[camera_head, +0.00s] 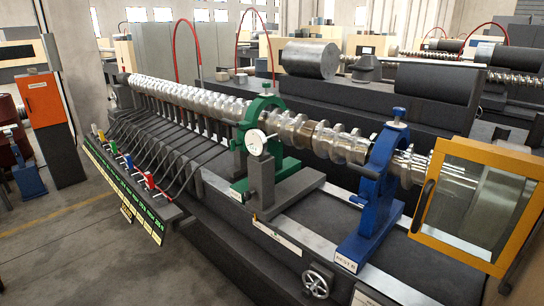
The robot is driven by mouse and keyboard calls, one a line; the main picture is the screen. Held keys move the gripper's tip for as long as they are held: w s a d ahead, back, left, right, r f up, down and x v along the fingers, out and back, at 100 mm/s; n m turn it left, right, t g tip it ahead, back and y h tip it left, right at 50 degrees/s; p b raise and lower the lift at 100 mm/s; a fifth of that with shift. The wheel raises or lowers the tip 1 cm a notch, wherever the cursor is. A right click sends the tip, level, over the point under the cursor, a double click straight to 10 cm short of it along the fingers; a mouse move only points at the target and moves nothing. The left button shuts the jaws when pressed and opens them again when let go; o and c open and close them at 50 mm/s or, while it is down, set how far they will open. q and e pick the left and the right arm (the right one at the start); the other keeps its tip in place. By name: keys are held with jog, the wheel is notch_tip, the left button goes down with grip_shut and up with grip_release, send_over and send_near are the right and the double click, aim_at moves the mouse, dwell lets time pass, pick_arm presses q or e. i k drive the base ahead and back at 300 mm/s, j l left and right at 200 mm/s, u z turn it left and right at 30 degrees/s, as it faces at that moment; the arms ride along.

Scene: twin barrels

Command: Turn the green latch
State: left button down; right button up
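A green ring-shaped stand (241,158) holds the long metal screw (190,98) near the middle of the view. A small green block (267,88) sits on top of its ring and may be the green latch. I cannot tell for sure which is the latch. A white round dial (255,142) stands in front of the green ring and hides part of it. Neither of my grippers is in view.
A blue ring stand (371,190) supports the screw further right. A yellow-framed glass door (475,200) stands at the right. A handwheel (317,283) is on the machine's front. Thin red hoses (175,45) arch behind. The floor (60,225) at the lower left is clear.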

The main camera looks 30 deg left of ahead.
aim_at(233, 144)
jog(key=j+u, duration=0.1)
jog(key=u, duration=1.05)
